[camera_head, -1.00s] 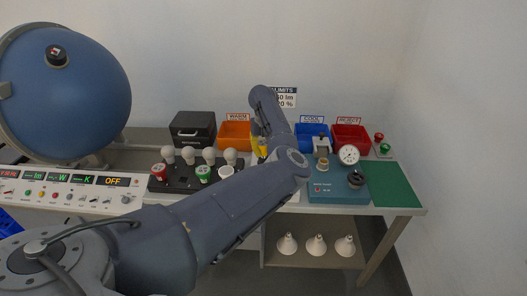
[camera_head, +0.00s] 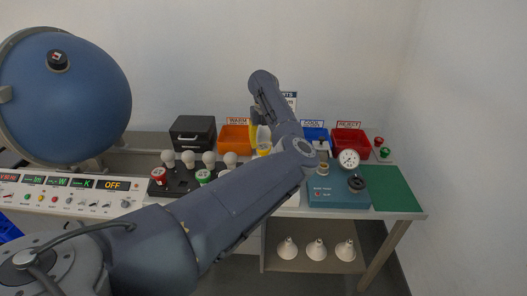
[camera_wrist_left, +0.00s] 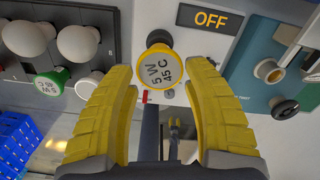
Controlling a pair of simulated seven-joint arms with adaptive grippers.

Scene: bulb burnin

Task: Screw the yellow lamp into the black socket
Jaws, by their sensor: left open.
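The yellow lamp (camera_wrist_left: 161,73) shows in the left wrist view as a round, yellow-rimmed face marked "5 W 45 C". A black part (camera_wrist_left: 158,38), perhaps the socket, shows just behind its far edge; I cannot tell whether the lamp is seated in it. My left gripper (camera_wrist_left: 165,92) is open, its yellow fingers on either side of the lamp with gaps to it. In the head view my left gripper (camera_head: 261,138) is mostly behind my own arm, and the lamp is hidden there.
A dark tray (camera_head: 181,187) with white bulbs and red and green lamps stands left of the gripper. A teal tester (camera_head: 335,193) with a dial stands right. Orange (camera_head: 234,139), blue (camera_head: 309,134) and red (camera_head: 352,138) bins line the back. The green mat (camera_head: 393,188) is clear.

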